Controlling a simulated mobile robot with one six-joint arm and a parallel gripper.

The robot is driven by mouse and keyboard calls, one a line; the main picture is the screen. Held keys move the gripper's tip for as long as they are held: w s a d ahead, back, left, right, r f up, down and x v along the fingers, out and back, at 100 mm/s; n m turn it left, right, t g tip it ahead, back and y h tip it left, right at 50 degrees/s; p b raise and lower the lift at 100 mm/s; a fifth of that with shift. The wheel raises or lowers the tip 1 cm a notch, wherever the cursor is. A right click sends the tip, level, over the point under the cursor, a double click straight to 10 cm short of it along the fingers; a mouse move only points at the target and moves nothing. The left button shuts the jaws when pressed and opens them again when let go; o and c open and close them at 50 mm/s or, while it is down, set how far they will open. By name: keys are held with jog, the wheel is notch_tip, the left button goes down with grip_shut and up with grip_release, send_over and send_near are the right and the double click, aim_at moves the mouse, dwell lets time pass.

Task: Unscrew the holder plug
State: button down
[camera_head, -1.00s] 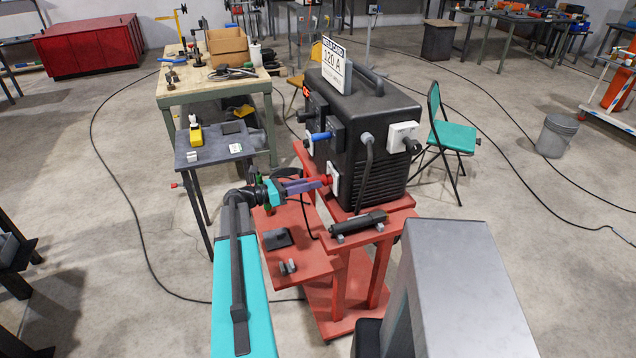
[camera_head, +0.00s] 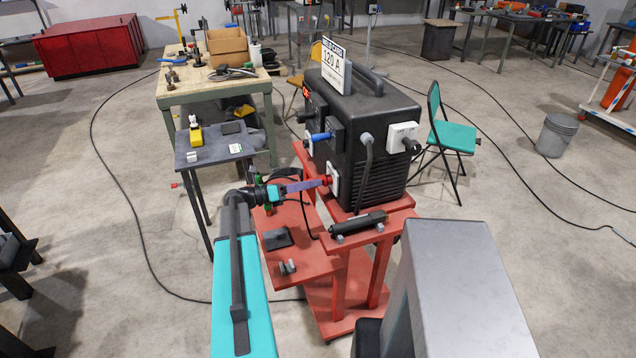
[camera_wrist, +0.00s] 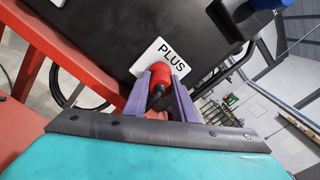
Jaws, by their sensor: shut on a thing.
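The red plug (camera_head: 328,180) sits at the white PLUS plate (camera_head: 335,187) on the near face of the black welding machine (camera_head: 365,140). In the wrist view the red plug (camera_wrist: 157,82) has a black rear end and lies between two purple fingers. My gripper (camera_head: 321,182) reaches it from the left, shut on the plug. The wrist view shows the fingertips of my gripper (camera_wrist: 162,76) on either side of it, close to the PLUS plate (camera_wrist: 162,58). Whether the plug's threads are engaged is hidden.
A red cart (camera_head: 345,279) carries the machine; its lower shelf holds a black block (camera_head: 276,238). A black cylinder (camera_head: 358,227) rests in front of the machine. A blue-handled connector (camera_head: 321,137) sticks out above the plug. A small grey table (camera_head: 208,150) stands at left.

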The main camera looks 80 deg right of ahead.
dwell(0.7)
jog(key=c, duration=1.4)
grip_release()
grip_shut()
